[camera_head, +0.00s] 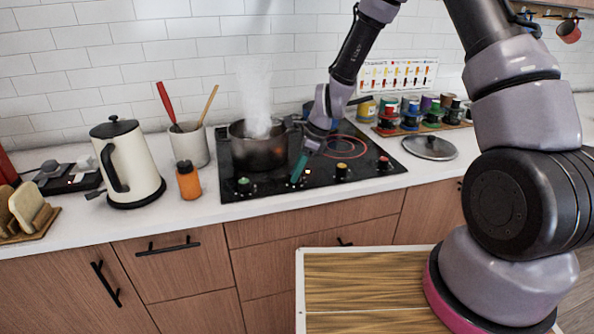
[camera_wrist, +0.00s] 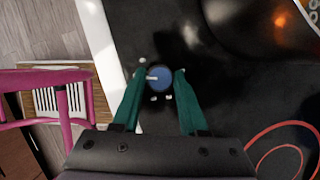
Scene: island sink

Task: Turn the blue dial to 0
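The blue dial (camera_wrist: 161,78) is on the black cooktop, seen in the wrist view. A short white mark on it points left in that view. Small white marks lie around it on the cooktop. My gripper (camera_wrist: 162,73) is open, with one teal finger on each side of the dial. The fingertips are close to its edges; I cannot tell whether they touch it. In the head view my gripper (camera_head: 299,170) points down at the cooktop's front strip and mostly hides the blue dial. The cooktop (camera_head: 235,209) is set in the white counter.
A green dial (camera_head: 244,184) is left of my gripper; a yellow dial (camera_head: 341,171) and a red dial (camera_head: 383,162) are to its right. A steaming pot (camera_head: 258,152) stands close behind. A lid (camera_head: 430,147), an orange jar (camera_head: 188,182) and a kettle (camera_head: 128,165) stand around.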

